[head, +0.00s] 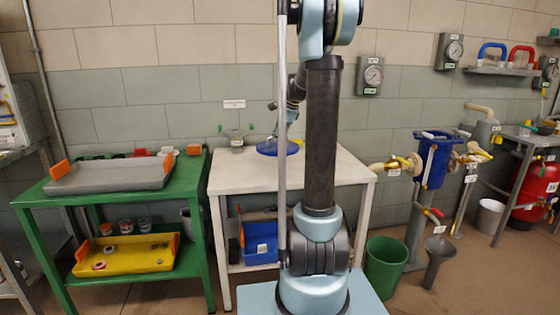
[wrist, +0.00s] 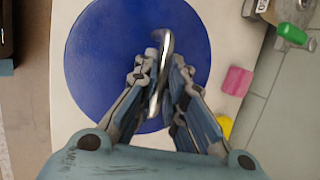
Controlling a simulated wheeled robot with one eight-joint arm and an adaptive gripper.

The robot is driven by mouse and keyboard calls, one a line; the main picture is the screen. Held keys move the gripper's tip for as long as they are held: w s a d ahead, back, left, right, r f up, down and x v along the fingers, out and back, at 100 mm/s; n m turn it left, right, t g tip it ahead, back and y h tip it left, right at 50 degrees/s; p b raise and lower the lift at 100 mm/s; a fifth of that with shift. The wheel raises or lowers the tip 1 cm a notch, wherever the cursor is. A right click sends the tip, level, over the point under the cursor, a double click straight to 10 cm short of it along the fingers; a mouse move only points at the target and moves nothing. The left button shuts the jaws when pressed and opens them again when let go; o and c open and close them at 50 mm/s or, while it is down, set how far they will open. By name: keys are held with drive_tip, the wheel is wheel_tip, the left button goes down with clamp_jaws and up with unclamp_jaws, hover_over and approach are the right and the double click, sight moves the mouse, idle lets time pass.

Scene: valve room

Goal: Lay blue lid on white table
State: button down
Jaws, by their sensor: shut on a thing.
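The blue lid (head: 266,149) is a round disc over the back part of the white table (head: 335,168). In the wrist view the blue lid (wrist: 98,62) is seen from above, with a curved metal handle (wrist: 163,50) across its middle. My gripper (wrist: 162,82) is shut on this handle. In the head view my gripper (head: 274,132) is small and partly hidden by my own arm. The lid looks level and close to the tabletop; I cannot tell whether it touches.
A pink block (wrist: 237,81) and a yellow item (wrist: 223,126) lie right of the lid. A green table with a grey tray (head: 110,175) stands at left. A blue bin (head: 261,242) sits on the white table's lower shelf. The tabletop's front looks clear.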

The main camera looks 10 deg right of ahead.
sight(277, 146)
drive_tip(key=f, duration=0.5)
drive_tip(key=shift+w+a, duration=0.1)
drive_tip(key=shift+a, duration=0.25)
drive_tip(key=shift+f, duration=2.25)
drive_tip(key=c, duration=1.7)
unclamp_jaws()
drive_tip(key=shift+o, duration=0.2)
